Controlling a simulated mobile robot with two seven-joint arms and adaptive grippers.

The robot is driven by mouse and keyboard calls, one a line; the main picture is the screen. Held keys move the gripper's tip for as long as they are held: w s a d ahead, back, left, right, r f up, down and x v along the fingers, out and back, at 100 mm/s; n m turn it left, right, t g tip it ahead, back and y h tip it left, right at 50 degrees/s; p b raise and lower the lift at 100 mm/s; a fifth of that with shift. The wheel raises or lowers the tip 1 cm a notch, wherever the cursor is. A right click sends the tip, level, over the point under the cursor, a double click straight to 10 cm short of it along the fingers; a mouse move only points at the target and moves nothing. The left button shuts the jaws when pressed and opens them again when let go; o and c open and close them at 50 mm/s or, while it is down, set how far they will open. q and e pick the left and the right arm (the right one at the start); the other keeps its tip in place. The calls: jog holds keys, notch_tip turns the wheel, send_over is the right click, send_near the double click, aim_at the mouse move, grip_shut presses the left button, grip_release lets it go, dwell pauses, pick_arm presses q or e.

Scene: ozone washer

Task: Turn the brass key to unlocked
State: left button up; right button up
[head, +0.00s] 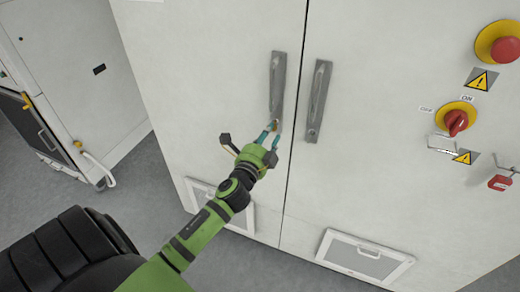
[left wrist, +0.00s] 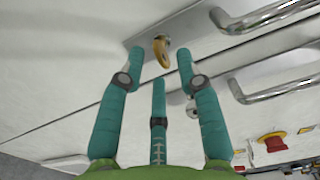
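The brass key (left wrist: 160,50) sticks out of the lock plate at the end of the left grey door handle (head: 277,85). In the left wrist view it stands ahead of and between the fingertips, with a gap on both sides. In the head view it is a small patch mostly hidden by the fingers. My left gripper (head: 270,130) has teal fingers and points at the lower end of that handle. In the left wrist view (left wrist: 160,66) its fingers are spread, open and empty. My right gripper is in neither view.
A second handle (head: 318,100) is on the right door, across the seam. A red-and-yellow rotary switch (head: 456,122), an emergency stop (head: 503,48) and a red padlock (head: 499,183) are at the right. Vent panels (head: 365,256) sit low on the doors. Another cabinet (head: 80,70) stands at the left.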

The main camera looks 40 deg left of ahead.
pick_arm(q)
jog(key=v, duration=0.8)
jog(key=shift+s, duration=0.3)
jog(key=shift+d, duration=0.1)
jog(key=s+d+f+n+g+h, duration=0.1)
jog(key=s+d+f+n+g, duration=0.2)
jog(key=f, duration=0.9)
jog(key=s+d+f+n+g+h, duration=0.1)
jog(key=s+f+n+g, duration=0.3)
jog(key=f, duration=0.8)
jog(key=s+d+f+g+h, duration=0.15)
jog(key=s+f, duration=0.35)
jog(key=f, duration=0.7)
jog(key=s+d+f+n+g, duration=0.1)
jog(key=s+f+n+g, duration=0.1)
jog(key=s+f, duration=0.3)
jog(key=s+d+f+n+g, duration=0.2)
jog(key=s+f, duration=0.3)
jog(key=s, duration=0.7)
jog(key=s+d+f+n+g, duration=0.1)
jog(key=s+f+g, duration=0.3)
jog(key=s, duration=0.5)
jog(key=shift+s+d+f+n+b, duration=0.3)
jog(key=shift+f+n, duration=0.2)
jog(key=shift+f, duration=0.5)
jog(key=shift+h, duration=0.25)
